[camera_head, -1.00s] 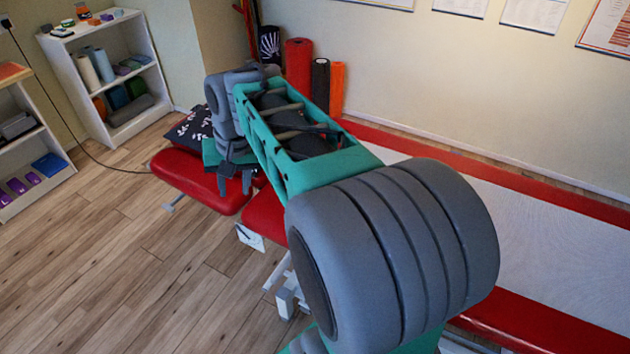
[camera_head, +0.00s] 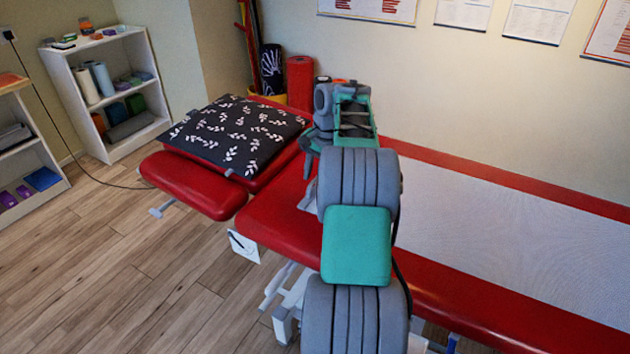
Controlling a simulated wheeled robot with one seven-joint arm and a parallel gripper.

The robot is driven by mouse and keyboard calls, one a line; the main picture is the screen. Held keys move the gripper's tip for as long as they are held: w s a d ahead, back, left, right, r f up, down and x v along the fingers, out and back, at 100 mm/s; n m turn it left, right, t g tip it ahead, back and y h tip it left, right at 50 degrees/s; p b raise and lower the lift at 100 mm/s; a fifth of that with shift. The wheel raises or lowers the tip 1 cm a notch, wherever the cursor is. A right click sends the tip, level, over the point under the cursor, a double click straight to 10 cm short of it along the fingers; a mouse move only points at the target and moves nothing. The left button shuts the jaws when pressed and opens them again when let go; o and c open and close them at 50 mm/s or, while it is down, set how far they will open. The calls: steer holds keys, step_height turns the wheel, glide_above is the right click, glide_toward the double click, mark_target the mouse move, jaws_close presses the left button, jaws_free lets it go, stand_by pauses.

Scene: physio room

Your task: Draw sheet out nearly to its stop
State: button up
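The white sheet (camera_head: 500,225) lies flat along the red treatment table (camera_head: 275,222), running off the right edge of the head view. My arm stands in front of its left end and hides it. A small pale grey patch shows left of my arm; I cannot tell whether it is sheet. My gripper (camera_head: 311,163) is over the table just left of the arm, partly hidden by it. Dark finger parts point down close to the table top. I cannot tell whether they are open or touching the sheet.
A black pillow with white leaves (camera_head: 235,132) lies on the red headrest (camera_head: 192,186) at left. Rolls (camera_head: 300,82) stand at the wall behind. A white shelf (camera_head: 105,95) stands far left. The wooden floor (camera_head: 130,270) at lower left is clear.

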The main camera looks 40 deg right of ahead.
steer(key=shift+c, duration=0.3)
jaws_close()
stand_by(1.1)
